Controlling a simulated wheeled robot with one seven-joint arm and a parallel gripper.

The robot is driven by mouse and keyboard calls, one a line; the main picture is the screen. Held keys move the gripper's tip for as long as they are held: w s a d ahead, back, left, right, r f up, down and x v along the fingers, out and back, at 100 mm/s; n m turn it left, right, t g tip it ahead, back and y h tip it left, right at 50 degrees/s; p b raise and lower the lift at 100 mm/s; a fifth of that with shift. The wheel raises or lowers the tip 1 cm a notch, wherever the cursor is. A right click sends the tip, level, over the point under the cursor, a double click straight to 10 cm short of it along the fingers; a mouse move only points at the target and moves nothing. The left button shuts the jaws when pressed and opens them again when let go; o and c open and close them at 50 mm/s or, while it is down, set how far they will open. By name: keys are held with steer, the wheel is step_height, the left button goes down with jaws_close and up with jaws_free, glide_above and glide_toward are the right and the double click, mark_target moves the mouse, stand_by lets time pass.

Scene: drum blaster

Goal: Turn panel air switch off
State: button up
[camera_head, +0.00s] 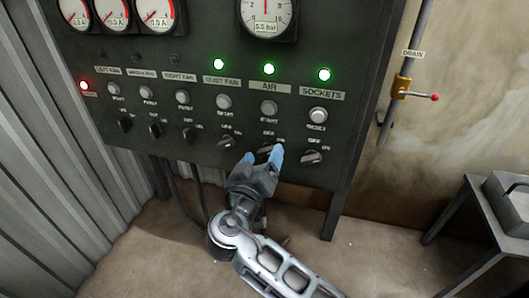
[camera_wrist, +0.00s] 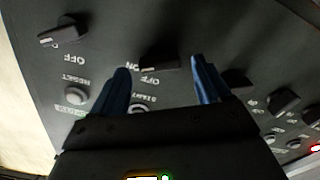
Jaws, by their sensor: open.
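The dark AIR rotary switch (camera_head: 264,149) is in the bottom row of the panel, below the AIR label and its round button. A green lamp (camera_head: 268,69) above the AIR label is lit. My gripper (camera_head: 263,156) is open, with its blue fingertips on either side of this switch. In the wrist view the AIR switch (camera_wrist: 158,64) shows between the tips of my gripper (camera_wrist: 160,70), with OFF lettering beside it. Whether the fingers touch the knob I cannot tell. The fingers partly hide the switch in the head view.
The DUST FAN switch (camera_head: 226,142) and the SOCKETS switch (camera_head: 311,157) flank it closely; their lamps are green. A red lamp (camera_head: 84,86) is lit at far left. A yellow drain valve (camera_head: 402,88) is on the right wall. A metal table (camera_head: 466,215) stands at lower right.

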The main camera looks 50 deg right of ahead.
steer(key=shift+x, duration=0.9)
steer(key=shift+c, duration=0.2)
steer(key=c, duration=1)
